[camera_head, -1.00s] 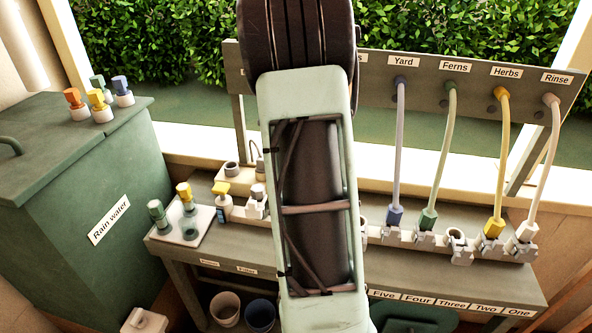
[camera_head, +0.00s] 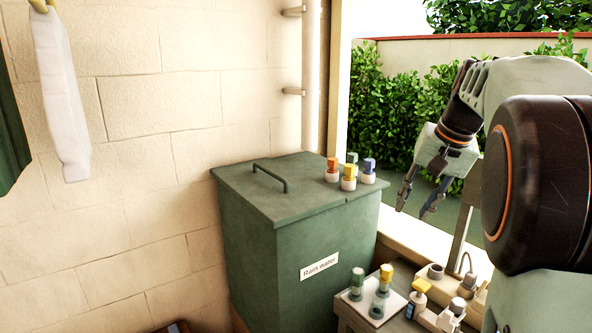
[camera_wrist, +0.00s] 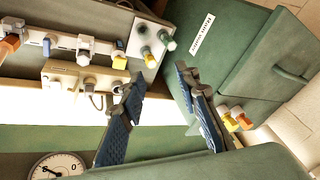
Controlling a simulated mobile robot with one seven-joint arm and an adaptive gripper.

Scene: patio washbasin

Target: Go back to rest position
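My gripper (camera_head: 418,198) is raised in the air at the right of the head view, in front of the hedge and to the right of the green rain water bin. Its two dark fingers point down and are spread apart with nothing between them. In the wrist view my gripper (camera_wrist: 160,98) also shows open and empty, with the bench and the bin beyond the fingers. My arm fills the right side of the head view and hides most of the bench there.
The rain water bin (camera_head: 300,235) carries several coloured-top bottles (camera_head: 349,178) on its lid. A white tray (camera_head: 362,312) with green and yellow-topped bottles lies on the bench corner. A white towel (camera_head: 62,95) hangs at left. A round dial (camera_wrist: 58,167) shows in the wrist view.

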